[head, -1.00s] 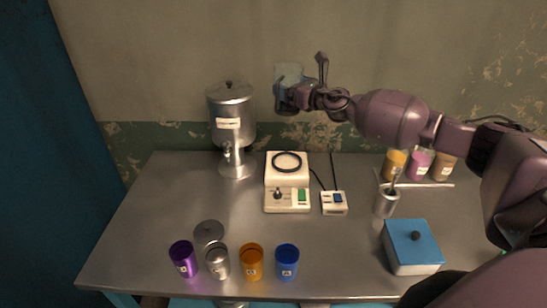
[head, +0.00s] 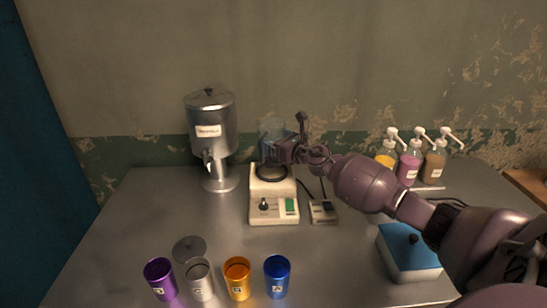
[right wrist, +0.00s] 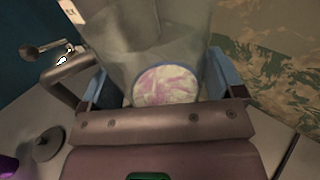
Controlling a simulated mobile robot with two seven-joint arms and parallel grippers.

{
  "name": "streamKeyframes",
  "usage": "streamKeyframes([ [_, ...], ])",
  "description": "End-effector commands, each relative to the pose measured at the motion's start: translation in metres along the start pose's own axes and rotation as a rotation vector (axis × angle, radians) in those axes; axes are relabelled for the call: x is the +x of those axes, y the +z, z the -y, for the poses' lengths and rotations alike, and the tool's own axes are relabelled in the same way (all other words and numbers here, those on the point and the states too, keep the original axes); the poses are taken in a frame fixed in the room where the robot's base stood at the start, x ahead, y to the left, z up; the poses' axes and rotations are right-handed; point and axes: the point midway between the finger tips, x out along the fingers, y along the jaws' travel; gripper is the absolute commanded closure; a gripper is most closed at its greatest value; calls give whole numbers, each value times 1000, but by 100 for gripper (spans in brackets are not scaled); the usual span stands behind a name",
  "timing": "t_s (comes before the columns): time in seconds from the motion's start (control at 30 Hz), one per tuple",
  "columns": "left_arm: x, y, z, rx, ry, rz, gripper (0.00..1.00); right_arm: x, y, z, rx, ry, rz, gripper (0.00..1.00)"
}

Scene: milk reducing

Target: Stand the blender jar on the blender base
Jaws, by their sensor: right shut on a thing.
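The blender jar (head: 270,134) is a see-through cup that is hard to make out against the wall. My right gripper (head: 284,150) is shut on it. The right wrist view shows the jar (right wrist: 150,35) between the gripper's two blue-padded fingers (right wrist: 162,82), with a pink and white patch at its round bottom. The white blender base (head: 274,210) stands on the table with a black ring seat on top. The jar is upright over the seat; I cannot tell whether it touches it. My left gripper is not in view.
A metal dispenser (head: 211,130) stands close left of the base. A small switch box (head: 323,211) is at its right. Purple (head: 160,279), steel (head: 200,280), orange (head: 237,278) and blue (head: 277,277) cups line the front. A blue-lidded box (head: 408,254) and pump bottles (head: 410,163) are at right.

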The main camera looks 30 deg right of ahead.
Motion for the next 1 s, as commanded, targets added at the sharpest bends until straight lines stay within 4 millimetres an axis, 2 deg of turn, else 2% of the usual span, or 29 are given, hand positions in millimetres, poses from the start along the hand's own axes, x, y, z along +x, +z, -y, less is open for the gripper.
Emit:
streamKeyframes([
  [0.1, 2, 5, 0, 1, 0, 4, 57, 0, -6, 0, 1, -1, 2, 52],
  [0.37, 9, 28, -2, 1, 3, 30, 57, 0, -44, 0, 3, -2, -2, 52],
  [0.63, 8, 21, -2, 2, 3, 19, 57, 0, -40, 1, -2, -1, 3, 52],
  [0.83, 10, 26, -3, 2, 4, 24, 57, 0, -46, 1, -1, -1, 1, 52],
  [0.87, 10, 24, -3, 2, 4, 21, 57, 0, -46, 1, -1, -1, 0, 8],
  [0.9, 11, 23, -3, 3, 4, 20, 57, 0, -45, 1, -1, -1, 0, 2],
  [1.0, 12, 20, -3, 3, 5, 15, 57, 0, -45, 1, -1, -1, 1, 0],
])
